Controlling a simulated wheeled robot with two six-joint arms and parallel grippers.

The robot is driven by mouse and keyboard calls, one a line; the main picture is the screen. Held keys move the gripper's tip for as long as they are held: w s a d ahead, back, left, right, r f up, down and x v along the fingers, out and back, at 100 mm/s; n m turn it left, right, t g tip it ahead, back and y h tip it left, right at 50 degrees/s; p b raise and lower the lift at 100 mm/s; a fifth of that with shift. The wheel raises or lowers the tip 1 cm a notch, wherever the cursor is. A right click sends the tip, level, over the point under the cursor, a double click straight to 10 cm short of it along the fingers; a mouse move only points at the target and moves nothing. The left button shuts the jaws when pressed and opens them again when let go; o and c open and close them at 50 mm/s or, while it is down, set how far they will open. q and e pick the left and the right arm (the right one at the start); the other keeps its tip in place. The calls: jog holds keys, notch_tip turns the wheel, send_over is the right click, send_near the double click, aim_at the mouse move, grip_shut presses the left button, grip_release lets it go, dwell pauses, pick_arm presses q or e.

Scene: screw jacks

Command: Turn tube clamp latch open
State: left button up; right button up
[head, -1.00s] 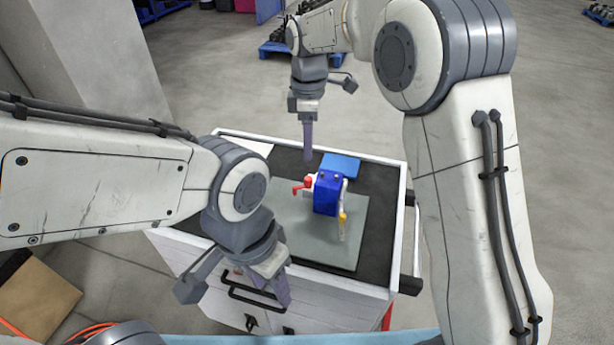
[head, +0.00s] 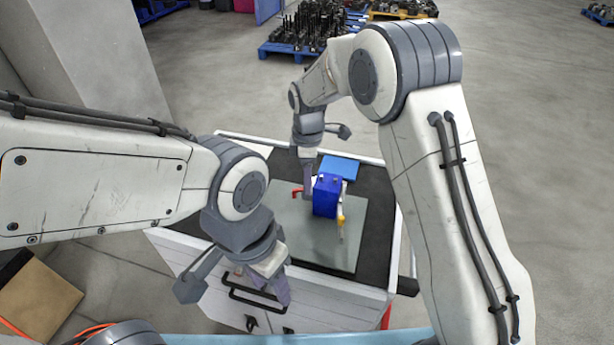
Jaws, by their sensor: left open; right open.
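A blue block-shaped clamp (head: 326,196) stands upright on a grey plate on the cart top. A red handle (head: 297,193) sticks out at its left side, and a white lever with a yellow part (head: 341,217) is at its right. I cannot tell which part is the latch. My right gripper (head: 308,190) is open, pointing down at the clamp's left side, beside the red handle; it hides part of the handle, and contact cannot be told. My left gripper (head: 279,290) is open and empty, in front of the cart's drawers, away from the clamp.
The grey plate (head: 290,235) lies on the cart's black top (head: 378,215). A flat blue piece (head: 340,166) lies behind the clamp. A cardboard box (head: 38,300) is on the floor at lower left. Pallets (head: 305,30) stand far back.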

grip_shut()
jog(key=shift+r+m+p, duration=0.1)
jog(key=shift+m+p, duration=0.25)
jog(key=shift+m, duration=0.75)
jog(key=shift+w+m+p, duration=0.1)
jog(key=shift+m+p, duration=0.25)
jog(key=shift+m, duration=1.45)
grip_release()
